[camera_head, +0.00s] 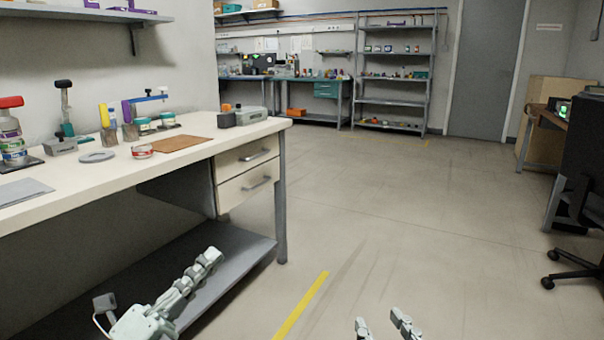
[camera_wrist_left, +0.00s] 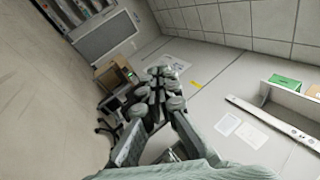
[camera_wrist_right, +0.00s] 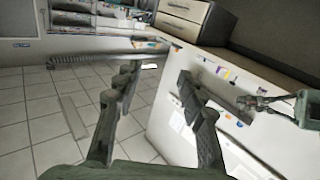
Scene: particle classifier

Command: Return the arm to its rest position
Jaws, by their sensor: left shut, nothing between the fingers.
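My left gripper (camera_head: 208,258) is at the lower left of the head view, in front of the bench's lower shelf. In the left wrist view my left gripper (camera_wrist_left: 160,76) has its fingers together with nothing between them. My right gripper (camera_head: 380,324) shows only as two fingertips at the bottom edge of the head view, over the floor. In the right wrist view my right gripper (camera_wrist_right: 156,72) has its fingers well apart and nothing between them.
A white bench (camera_head: 232,131) with drawers stands on the left, with bottles, a brown board (camera_head: 180,144) and small items on top. Its grey lower shelf (camera_head: 236,252) is near my left gripper. The floor (camera_head: 420,215) ahead is clear. An office chair (camera_head: 580,260) stands at right.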

